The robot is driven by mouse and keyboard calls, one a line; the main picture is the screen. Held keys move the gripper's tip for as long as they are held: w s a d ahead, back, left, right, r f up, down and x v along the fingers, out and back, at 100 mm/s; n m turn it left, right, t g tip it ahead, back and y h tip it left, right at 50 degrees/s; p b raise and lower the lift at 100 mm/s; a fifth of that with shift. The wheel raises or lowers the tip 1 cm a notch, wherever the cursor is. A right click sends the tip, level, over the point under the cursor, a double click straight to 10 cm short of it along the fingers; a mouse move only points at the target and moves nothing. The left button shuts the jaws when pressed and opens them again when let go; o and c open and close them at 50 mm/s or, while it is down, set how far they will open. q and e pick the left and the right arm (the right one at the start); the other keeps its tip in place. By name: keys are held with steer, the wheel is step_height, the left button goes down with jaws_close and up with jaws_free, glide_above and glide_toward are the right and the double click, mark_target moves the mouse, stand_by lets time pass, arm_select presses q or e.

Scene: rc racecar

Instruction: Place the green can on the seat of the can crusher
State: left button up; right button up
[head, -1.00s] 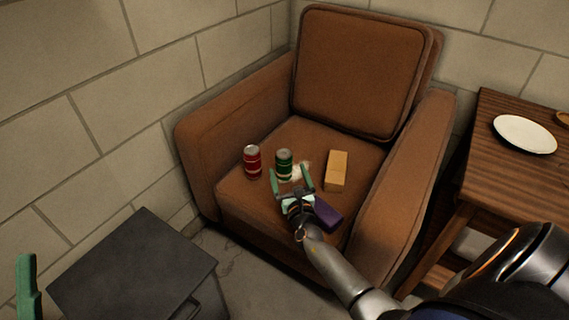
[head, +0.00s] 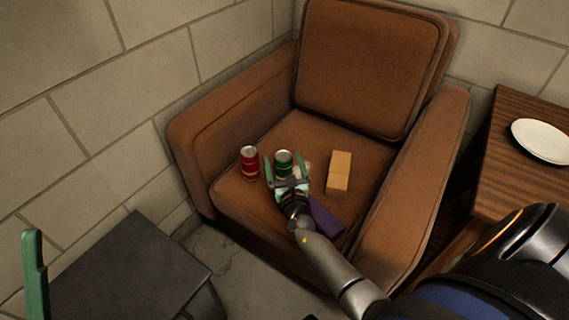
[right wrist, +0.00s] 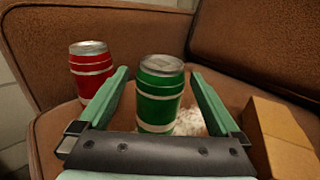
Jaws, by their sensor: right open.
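The green can (head: 283,158) stands upright on the brown armchair's seat. My right gripper (head: 285,170) is open, with one finger on each side of the can. In the right wrist view the green can (right wrist: 160,94) stands between the fingers, with gaps visible on both sides. A green finger of my left gripper (head: 35,275) shows at the lower left edge; its opening cannot be seen. I cannot make out a can crusher in either view.
A red can (head: 249,164) stands just left of the green can. A tan block (head: 339,173) and a purple object (head: 326,217) lie to the right on the armchair (head: 236,125). A dark box (head: 130,270) is at lower left, a wooden table (head: 500,150) with a plate (head: 543,141) at right.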

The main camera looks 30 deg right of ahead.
steer(key=c, duration=1.5)
steer(key=shift+c, duration=0.2)
steer(key=shift+r, duration=0.1)
